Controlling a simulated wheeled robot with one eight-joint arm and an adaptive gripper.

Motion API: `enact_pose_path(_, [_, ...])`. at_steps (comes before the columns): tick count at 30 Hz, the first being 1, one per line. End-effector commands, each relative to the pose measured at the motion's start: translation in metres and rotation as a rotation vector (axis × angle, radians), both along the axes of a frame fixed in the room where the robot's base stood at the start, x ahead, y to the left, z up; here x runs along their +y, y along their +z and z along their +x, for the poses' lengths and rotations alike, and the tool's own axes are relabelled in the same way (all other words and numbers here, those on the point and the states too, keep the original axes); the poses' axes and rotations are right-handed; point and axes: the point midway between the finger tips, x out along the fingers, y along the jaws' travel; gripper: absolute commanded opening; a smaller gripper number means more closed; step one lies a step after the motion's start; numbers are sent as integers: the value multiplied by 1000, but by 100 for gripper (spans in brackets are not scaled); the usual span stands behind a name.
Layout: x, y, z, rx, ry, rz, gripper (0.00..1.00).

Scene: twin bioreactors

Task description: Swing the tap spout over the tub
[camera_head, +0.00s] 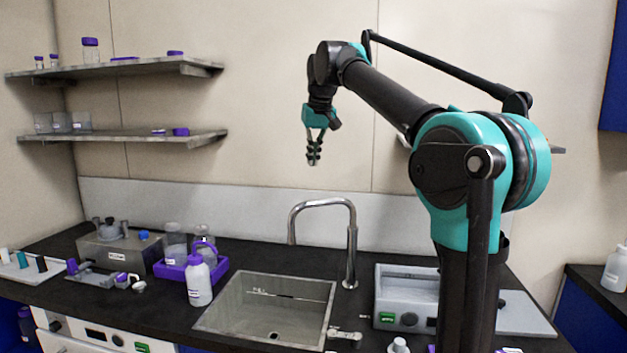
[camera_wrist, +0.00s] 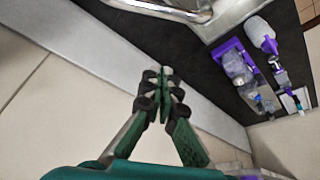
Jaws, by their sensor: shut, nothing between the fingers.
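The tap (camera_head: 352,240) is a chrome pipe rising from the black counter behind the right end of the sink tub. Its spout (camera_head: 318,203) arches to the left, and its tip (camera_head: 291,238) points down near the tub's back edge. The tub (camera_head: 212,318) is a grey rectangular basin set in the counter. My gripper (camera_head: 313,160) hangs pointing down in the air, above the spout and apart from it. The fingers are shut and empty. In the wrist view the gripper (camera_wrist: 164,75) shows its closed fingertips, and part of the metal tap or sink (camera_wrist: 190,10) shows at the top.
A purple tray (camera_head: 212,279) with bottles and a white purple-capped bottle (camera_head: 199,282) stand left of the tub. A grey instrument (camera_head: 405,285) stands right of the tap. Two wall shelves (camera_head: 150,137) are at upper left. The air around the gripper is clear.

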Motion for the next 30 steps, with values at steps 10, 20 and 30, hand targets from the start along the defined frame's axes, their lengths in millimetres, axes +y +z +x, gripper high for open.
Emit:
enact_pose_path(10, [6, -52, 18, 0, 0, 0, 0])
enact_pose_path(20, [6, -96, 17, 0, 0, 0, 0])
enact_pose_path(30, [-1, -104, -3, 0, 0, 0, 0])
